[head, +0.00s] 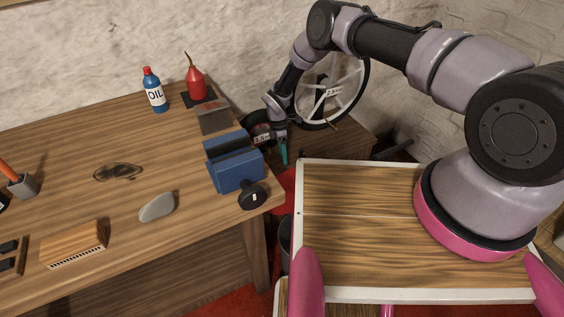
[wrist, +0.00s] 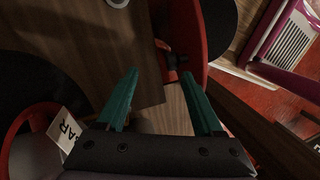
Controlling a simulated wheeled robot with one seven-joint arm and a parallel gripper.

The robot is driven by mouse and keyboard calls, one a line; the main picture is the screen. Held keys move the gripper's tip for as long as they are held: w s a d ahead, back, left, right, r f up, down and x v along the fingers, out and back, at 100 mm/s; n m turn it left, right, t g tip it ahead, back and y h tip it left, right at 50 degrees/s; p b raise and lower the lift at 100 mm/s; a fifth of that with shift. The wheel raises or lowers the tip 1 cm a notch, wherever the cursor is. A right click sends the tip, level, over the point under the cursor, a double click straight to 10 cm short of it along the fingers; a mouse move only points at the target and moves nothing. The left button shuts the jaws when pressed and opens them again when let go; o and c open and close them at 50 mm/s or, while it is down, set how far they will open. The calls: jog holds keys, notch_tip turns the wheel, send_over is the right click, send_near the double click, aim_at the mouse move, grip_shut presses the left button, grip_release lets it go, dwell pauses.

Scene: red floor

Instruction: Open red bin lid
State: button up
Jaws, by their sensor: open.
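My gripper (head: 283,153) hangs past the right end of the workbench, beyond the blue vise, with its teal fingers pointing down. In the wrist view its fingers (wrist: 159,76) are spread apart with nothing between them. A red curved part (wrist: 192,62) with a dark knob on it lies just beyond the fingertips there, near the right finger. I cannot tell whether it belongs to the red bin or its lid. In the head view no lid shows clearly; my arm and the bench corner cover part of that area.
The workbench (head: 120,218) holds a blue vise (head: 234,165), an oil bottle (head: 154,92) and a red oil can (head: 196,82). A red ring-shaped thing (wrist: 32,118) and a wooden edge crowd the wrist view.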

jog(key=a+v, duration=0.1)
jog(key=v, duration=0.5)
jog(key=shift+w+a+r, duration=0.25)
jog(key=shift+w+a, duration=0.05)
jog(key=shift+w, duration=0.1)
